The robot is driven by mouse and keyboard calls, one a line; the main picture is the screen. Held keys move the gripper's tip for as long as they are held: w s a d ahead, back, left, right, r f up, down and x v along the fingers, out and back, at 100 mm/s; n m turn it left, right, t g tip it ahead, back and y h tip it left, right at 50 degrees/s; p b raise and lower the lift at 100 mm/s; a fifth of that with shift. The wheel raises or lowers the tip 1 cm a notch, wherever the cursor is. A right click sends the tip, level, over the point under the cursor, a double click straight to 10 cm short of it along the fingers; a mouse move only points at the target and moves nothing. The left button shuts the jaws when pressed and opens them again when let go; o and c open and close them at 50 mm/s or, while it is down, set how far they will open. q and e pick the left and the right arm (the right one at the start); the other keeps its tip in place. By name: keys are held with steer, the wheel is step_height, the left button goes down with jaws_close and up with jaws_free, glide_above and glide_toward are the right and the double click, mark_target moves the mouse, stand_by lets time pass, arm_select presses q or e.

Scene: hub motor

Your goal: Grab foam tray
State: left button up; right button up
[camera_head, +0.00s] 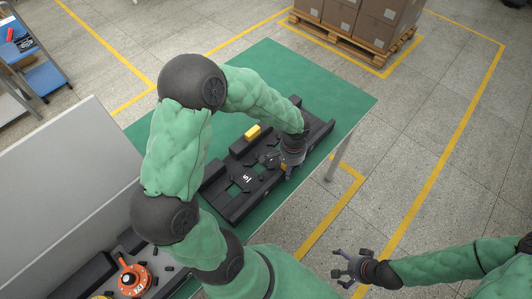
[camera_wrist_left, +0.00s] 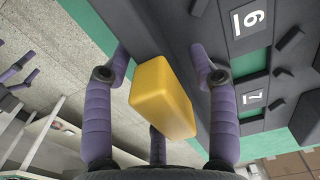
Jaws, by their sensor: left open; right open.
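The foam tray (camera_head: 226,204) is a long black tray with cut recesses and numbered labels, lying on the green table in the head view. Its dark grey foam with number labels also shows in the left wrist view (camera_wrist_left: 213,20). My left gripper (camera_head: 272,161) is over the tray, partly hidden by its own wrist. In the left wrist view my left gripper (camera_wrist_left: 160,50) has its purple fingers spread, with a yellow block (camera_wrist_left: 162,95) appearing between them. I cannot tell whether they touch it. My right gripper (camera_head: 350,268) is open and empty, off the table, low in the head view.
The green table (camera_head: 280,65) is bare at the far side. An orange round part (camera_head: 134,280) sits among dark pieces at lower left, beside a grey panel (camera_head: 55,165). Boxes on a pallet (camera_head: 352,35) stand at the back. The floor at right is clear.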

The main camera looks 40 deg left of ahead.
arm_select(q)
steer(key=shift+f, duration=0.1)
jaws_close()
